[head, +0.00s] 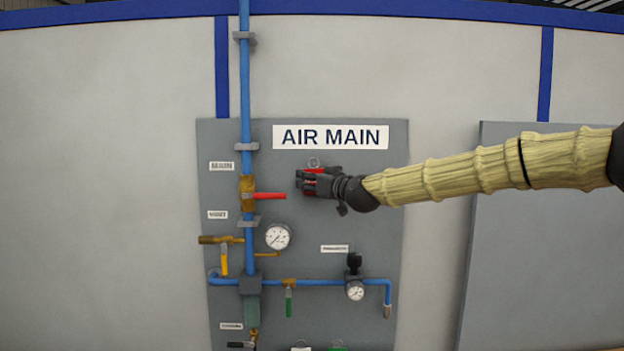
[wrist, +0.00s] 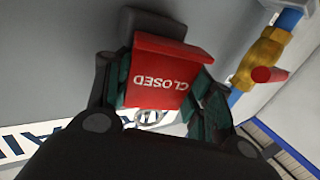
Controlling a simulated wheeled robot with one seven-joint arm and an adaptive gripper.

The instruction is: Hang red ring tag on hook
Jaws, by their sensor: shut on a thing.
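The red tag (wrist: 160,72), lettered CLOSED, sits between the two fingers of my gripper (wrist: 160,88) in the wrist view. Its lettering appears upside down there. A thin metal ring (wrist: 150,117) shows at the tag's lower edge in that view. In the head view, my gripper (head: 306,183) is in front of the grey panel, below the AIR MAIN sign, with red of the tag between its fingers. The ring (head: 314,161) shows just above it. I cannot make out a hook, or whether the ring touches one.
Left of my gripper are a red valve handle (head: 268,196) and a vertical blue pipe (head: 245,90). Gauges (head: 278,237), a black-knobbed regulator (head: 354,265) and a green handle (head: 288,302) are below. A white tag (head: 300,348) and a green tag (head: 337,348) show at the bottom edge.

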